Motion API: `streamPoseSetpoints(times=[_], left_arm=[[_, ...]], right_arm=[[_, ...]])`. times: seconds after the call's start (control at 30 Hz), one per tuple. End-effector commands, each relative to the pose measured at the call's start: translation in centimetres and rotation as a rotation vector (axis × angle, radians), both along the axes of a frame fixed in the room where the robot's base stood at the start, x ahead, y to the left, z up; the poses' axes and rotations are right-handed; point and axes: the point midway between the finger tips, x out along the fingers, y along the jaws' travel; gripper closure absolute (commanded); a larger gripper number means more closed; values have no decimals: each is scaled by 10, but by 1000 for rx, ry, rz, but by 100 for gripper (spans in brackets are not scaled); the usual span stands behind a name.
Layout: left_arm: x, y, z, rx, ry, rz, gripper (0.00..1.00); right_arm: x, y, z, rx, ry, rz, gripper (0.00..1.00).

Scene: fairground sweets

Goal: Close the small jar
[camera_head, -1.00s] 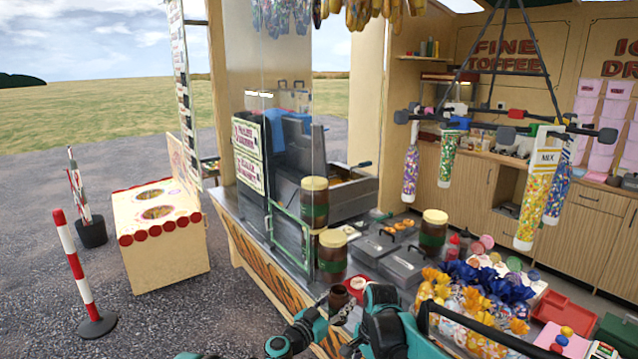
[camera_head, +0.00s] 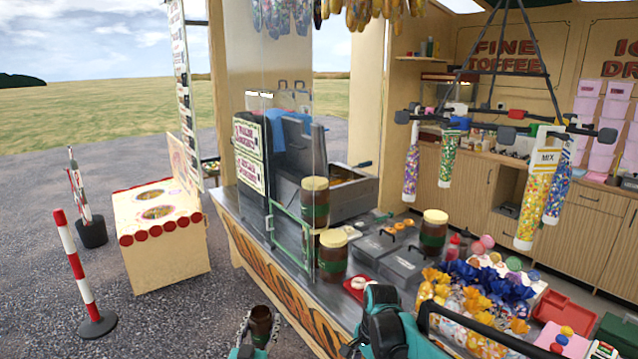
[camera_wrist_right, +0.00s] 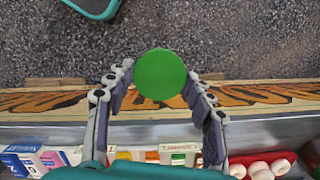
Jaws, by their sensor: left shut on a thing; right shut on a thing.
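The small brown jar (camera_head: 261,317) is held upright by my left gripper (camera_head: 261,331) at the bottom of the head view, out in front of the counter over the gravel. A finger shows on each side of it. Its top looks uncovered, though it is small in the picture. My right gripper (camera_wrist_right: 160,92) is shut on a round green lid (camera_wrist_right: 160,75) in the right wrist view. The lid is apart from the jar.
The counter (camera_head: 240,225) has a glass screen and large brown jars with cream lids (camera_head: 333,255). Metal boxes (camera_head: 395,262) and wrapped sweets (camera_head: 470,300) crowd its right part. A red-and-white post (camera_head: 75,265) stands at left. The gravel (camera_head: 190,325) around the held jar is clear.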

Motion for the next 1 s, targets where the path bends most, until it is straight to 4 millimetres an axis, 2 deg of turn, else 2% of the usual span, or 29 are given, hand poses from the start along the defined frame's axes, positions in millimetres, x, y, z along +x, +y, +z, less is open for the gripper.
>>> streamPoseSetpoints(times=[0.03,0.17,0.47,0.67,1.0], left_arm=[[-7,11,2,0,0,33,100],[-21,35,5,0,-1,104,100],[-18,32,4,3,-1,94,100],[-18,32,4,0,0,93,100],[-17,31,4,0,0,93,100]], right_arm=[[0,0,0,0,0,0,58],[0,0,0,0,0,0,58],[0,0,0,0,0,0,58],[-23,-20,-19,-13,-12,294,58],[-77,-58,-54,-14,-7,928,58]])
